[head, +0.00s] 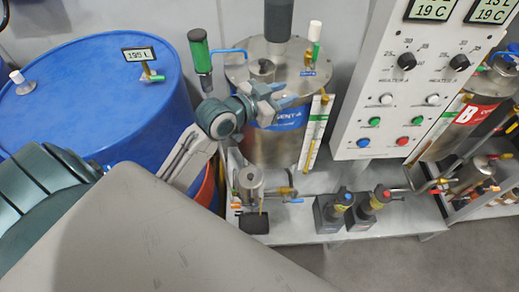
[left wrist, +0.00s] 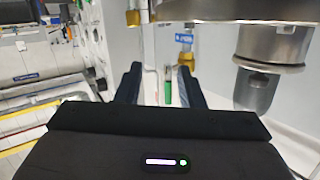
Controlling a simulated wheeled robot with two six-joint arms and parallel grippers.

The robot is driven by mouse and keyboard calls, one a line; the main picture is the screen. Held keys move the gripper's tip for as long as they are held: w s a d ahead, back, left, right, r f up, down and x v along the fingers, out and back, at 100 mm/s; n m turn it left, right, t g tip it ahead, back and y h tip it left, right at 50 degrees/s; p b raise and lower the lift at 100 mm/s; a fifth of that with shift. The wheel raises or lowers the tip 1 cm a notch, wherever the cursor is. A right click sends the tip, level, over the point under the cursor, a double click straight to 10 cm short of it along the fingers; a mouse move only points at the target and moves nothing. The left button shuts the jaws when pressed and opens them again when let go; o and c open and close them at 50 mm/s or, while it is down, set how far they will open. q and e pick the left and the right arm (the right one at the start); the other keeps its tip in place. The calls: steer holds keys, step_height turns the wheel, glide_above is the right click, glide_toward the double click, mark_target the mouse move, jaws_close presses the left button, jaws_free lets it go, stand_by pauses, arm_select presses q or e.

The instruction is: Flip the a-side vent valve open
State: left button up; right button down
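The A-side tank (head: 283,150) is a steel vessel with a blue label, partly hidden by my left arm. On its lid a brass valve (head: 308,68) stands beside a white-and-green upright piece (head: 316,35). A blue handle-like bar (head: 230,51) arches at the lid's left edge. I cannot tell for certain which is the vent valve. My left gripper (head: 287,94) is in front of the tank's upper side, fingers apart and seemingly empty. The left wrist view shows its fingers (left wrist: 159,84) apart, with a green piece (left wrist: 168,93) visible beyond the gap. My right gripper is not in view.
A blue drum (head: 90,75) stands at left. A white control panel (head: 375,70) rises right of the tank. A sight gauge (head: 318,130) stands close to the tank. Two dark pumps (head: 345,210) sit on the shelf below. A green-handled cylinder (head: 200,55) stands left of the lid.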

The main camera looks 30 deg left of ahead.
arm_select(q)
steer(key=s+f+n+g+y, duration=0.1)
steer(key=s+f+g+y, duration=0.1)
steer(key=s+f, duration=0.3)
steer(key=s+f+n+g+y, duration=0.1)
steer(key=s+f+g, duration=0.3)
steer(key=f, duration=1)
steer(key=shift+s+a+n+y+b, duration=0.3)
steer(key=shift+s+a+y+b, duration=0.1)
steer(key=shift+s, duration=0.25)
steer(key=s+a+f+n+g+y, duration=0.1)
steer(key=s+g, duration=0.2)
steer(key=s, duration=0.5)
steer(key=s+a+f+n+g+y, duration=0.1)
steer(key=s+f+g+y, duration=0.1)
steer(key=s, duration=0.7)
step_height(320, 180, down, 28)
steer(key=a+f+g, duration=0.1)
steer(key=a, duration=0.1)
steer(key=s+a+f+g, duration=0.1)
steer(key=s+a+f, duration=0.1)
steer(key=s+f, duration=1.6)
steer(key=shift+s+f+g, duration=0.25)
steer(key=shift+f+g, duration=0.05)
steer(key=shift+f, duration=0.6)
